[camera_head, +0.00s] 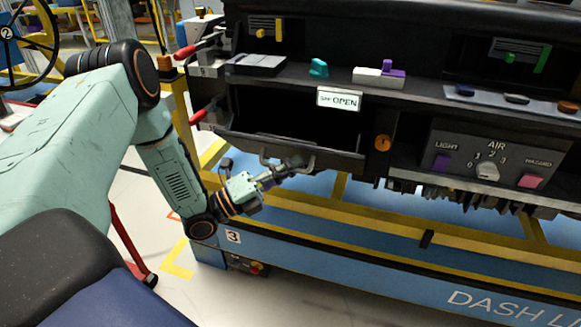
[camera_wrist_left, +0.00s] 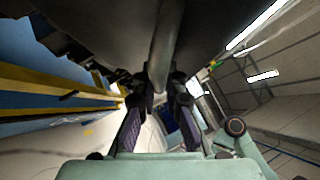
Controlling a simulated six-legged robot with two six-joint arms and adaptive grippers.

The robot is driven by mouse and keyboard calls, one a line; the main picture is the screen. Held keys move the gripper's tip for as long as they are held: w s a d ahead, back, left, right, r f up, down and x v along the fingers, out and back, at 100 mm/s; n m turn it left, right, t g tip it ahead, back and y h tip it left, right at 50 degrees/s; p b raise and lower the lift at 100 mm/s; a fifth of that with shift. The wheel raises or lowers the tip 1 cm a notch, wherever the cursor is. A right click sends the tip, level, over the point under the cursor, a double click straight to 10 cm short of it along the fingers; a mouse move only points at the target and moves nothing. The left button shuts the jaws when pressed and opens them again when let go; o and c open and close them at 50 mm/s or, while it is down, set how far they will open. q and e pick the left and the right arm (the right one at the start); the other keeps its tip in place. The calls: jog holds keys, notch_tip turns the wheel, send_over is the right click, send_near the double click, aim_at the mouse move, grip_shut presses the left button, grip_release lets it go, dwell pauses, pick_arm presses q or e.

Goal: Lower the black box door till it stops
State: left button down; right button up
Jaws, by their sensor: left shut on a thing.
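The black box door (camera_head: 335,159) hangs partly open below the OPEN label, with the dark box interior (camera_head: 295,118) showing above and behind its edge. A grey bar handle (camera_head: 309,161) sits on the door's front. My left gripper (camera_head: 285,171) is at this handle, coming from the lower left, and is shut on it. In the left wrist view the handle (camera_wrist_left: 166,45) runs as a grey bar between the two fingers (camera_wrist_left: 159,100), with the dark door face behind it. The fingertips' contact is partly hidden. My right gripper is not in view.
The OPEN label (camera_head: 339,99) hangs over the box. An orange round knob (camera_head: 382,143) and the AIR panel (camera_head: 488,160) are to the right. Red-handled clamps (camera_head: 198,116) stand at the left. A blue and yellow frame (camera_head: 330,235) runs below the door, with a gap between.

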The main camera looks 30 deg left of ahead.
pick_arm(q)
jog(key=shift+s+f, duration=0.15)
jog(key=shift+f, duration=0.1)
jog(key=c, duration=1.7)
grip_release()
jog(key=shift+s, duration=0.15)
jog(key=shift+r, duration=0.1)
jog(key=v, duration=1.2)
